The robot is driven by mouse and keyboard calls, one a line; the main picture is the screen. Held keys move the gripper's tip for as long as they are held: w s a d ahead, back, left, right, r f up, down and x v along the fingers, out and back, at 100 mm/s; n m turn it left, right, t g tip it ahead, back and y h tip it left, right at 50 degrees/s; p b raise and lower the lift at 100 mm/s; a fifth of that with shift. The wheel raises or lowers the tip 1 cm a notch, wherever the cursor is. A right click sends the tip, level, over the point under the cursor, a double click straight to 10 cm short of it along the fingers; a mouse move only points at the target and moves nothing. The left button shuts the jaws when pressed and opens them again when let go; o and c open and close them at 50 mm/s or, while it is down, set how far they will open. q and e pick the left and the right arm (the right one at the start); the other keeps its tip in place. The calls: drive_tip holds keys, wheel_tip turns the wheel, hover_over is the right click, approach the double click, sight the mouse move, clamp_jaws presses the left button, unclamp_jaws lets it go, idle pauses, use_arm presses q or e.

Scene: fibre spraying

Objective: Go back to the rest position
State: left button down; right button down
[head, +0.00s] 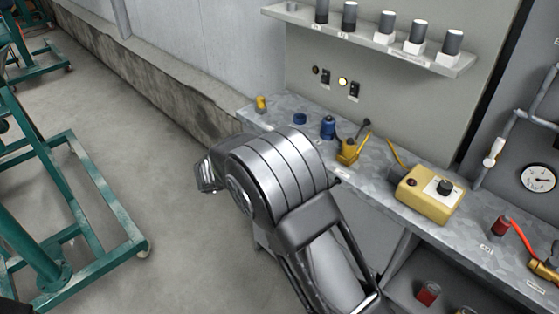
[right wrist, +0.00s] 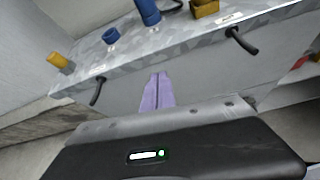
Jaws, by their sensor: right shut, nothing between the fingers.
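My right gripper (right wrist: 157,92) shows in the right wrist view as two purple fingers pressed together, shut with nothing between them. It is in front of the workbench's front face, below the tabletop edge. In the head view my right arm comes in from the bottom and bends in front of the workbench (head: 379,186); its fingers cannot be made out there. My left gripper is not in view.
On the workbench stand a yellow piece (head: 261,103), a blue ring (head: 300,119), a blue bottle (head: 328,127), a yellow tool (head: 348,151) and a yellow control box (head: 427,196). A shelf (head: 370,40) holds several grey cylinders. Green frames (head: 95,205) stand left; floor between is clear.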

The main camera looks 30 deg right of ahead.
idle(0.4)
drive_tip(key=s+a+f+m+g+y, duration=0.1)
drive_tip(key=s+a+f+m+y, duration=0.4)
drive_tip(key=a+f, duration=0.6)
drive_tip(key=s+a+f+m+g+y, duration=0.1)
drive_tip(key=s+a+f+m+y, duration=0.2)
drive_tip(key=s+a+f+y, duration=0.55)
drive_tip(key=s+a+f+m+y, duration=0.1)
drive_tip(key=s+a+f+m, duration=0.2)
drive_tip(key=s+f+m, duration=0.2)
drive_tip(key=s+a+f+m+g+y, duration=0.1)
drive_tip(key=s+a+f+m, duration=0.2)
drive_tip(key=s+f+m, duration=0.3)
drive_tip(key=s+m, duration=0.3)
drive_tip(key=s, duration=0.4)
drive_tip(key=shift+s+g, duration=0.25)
drive_tip(key=shift+g, duration=0.05)
drive_tip(key=shift+d, duration=0.1)
